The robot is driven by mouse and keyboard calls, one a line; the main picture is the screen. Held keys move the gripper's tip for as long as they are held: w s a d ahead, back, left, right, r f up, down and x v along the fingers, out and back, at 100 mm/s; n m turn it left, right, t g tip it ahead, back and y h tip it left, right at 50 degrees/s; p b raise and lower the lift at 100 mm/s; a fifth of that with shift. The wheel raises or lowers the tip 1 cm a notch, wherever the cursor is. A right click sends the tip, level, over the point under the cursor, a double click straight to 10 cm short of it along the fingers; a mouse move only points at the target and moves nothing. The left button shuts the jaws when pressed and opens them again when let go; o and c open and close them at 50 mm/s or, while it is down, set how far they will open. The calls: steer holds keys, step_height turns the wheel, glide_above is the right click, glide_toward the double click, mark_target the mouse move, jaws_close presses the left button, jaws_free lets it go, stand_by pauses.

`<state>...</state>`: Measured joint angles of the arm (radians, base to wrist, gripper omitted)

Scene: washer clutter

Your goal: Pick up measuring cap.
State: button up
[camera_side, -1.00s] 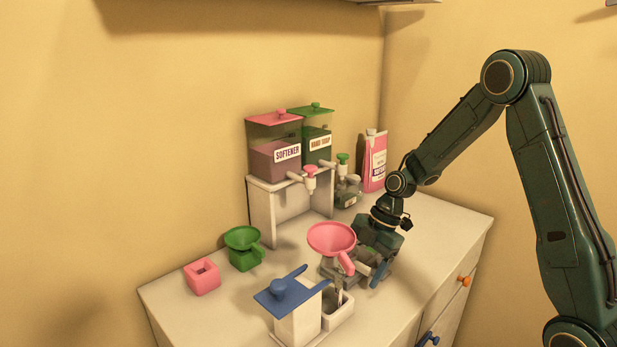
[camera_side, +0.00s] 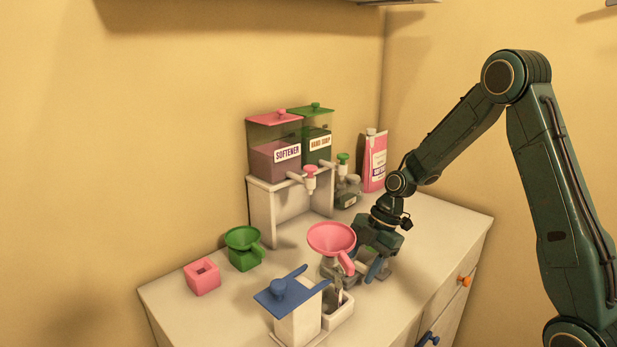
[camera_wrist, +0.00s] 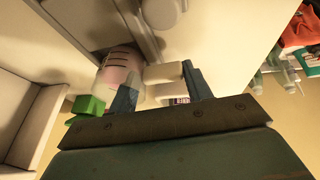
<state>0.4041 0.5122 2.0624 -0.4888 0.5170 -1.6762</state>
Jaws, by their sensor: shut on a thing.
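The measuring cap (camera_wrist: 119,68) looks like a pale pinkish cup with dark marks, at the upper left of my fingers in the wrist view. My gripper (camera_wrist: 160,90) is shut on it, with a pale part of it between the two blue fingers. In the side view my gripper (camera_side: 362,264) is low over the counter, behind the pink funnel (camera_side: 331,237). The funnel and the fingers hide most of the cap there, so I cannot tell whether it touches the counter.
A blue-lidded white box (camera_side: 297,318) stands in front. The softener dispenser (camera_side: 275,160) and a pink bottle (camera_side: 375,162) stand behind. The counter's right side (camera_side: 440,225) is clear.

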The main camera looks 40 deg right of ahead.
mark_target(361, 264)
steer(key=shift+r, duration=0.3)
step_height(361, 264, up, 19)
stand_by(1.8)
steer(key=shift+r, duration=0.25)
stand_by(0.9)
